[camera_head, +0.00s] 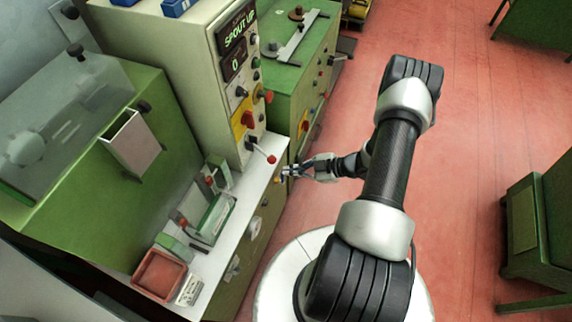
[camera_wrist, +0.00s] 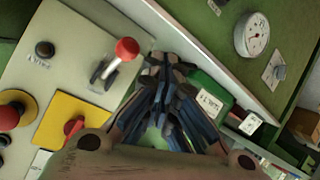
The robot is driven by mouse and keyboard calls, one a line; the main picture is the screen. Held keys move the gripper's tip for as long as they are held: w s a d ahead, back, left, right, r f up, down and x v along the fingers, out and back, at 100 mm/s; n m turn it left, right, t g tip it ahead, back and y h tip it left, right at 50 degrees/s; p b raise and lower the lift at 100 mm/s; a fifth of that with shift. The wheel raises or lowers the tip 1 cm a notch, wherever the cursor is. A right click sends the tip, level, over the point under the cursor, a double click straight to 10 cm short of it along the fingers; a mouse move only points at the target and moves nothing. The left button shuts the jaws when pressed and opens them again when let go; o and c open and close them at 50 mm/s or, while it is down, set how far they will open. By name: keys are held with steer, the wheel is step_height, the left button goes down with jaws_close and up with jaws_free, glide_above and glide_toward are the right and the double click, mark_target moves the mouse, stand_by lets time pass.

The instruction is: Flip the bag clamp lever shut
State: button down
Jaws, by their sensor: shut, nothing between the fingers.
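A lever with a red ball knob (camera_head: 271,159) sticks out low on the cream control panel. It also shows in the wrist view (camera_wrist: 127,48), where its rod runs down-left from the ball to a slotted mount on the panel. Its label is too small to read, so I cannot confirm that it is the bag clamp lever. My gripper (camera_head: 284,174) is shut and empty, just below and right of the red ball in the head view. In the wrist view its fingertips (camera_wrist: 162,66) lie right of the ball, seemingly with a small gap.
The cream panel (camera_head: 205,67) carries a display reading "SPOUT UP" and a red switch on a yellow plate (camera_head: 243,120). A white ledge (camera_head: 215,262) below holds a red tray (camera_head: 159,272) and small green devices. A green cabinet (camera_head: 288,78) stands behind. Red floor is open at right.

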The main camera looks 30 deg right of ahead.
steer(key=s+d+f, duration=0.2)
steer(key=d+f, duration=0.1)
steer(key=shift+s, duration=0.3)
steer(key=shift+w, duration=0.1)
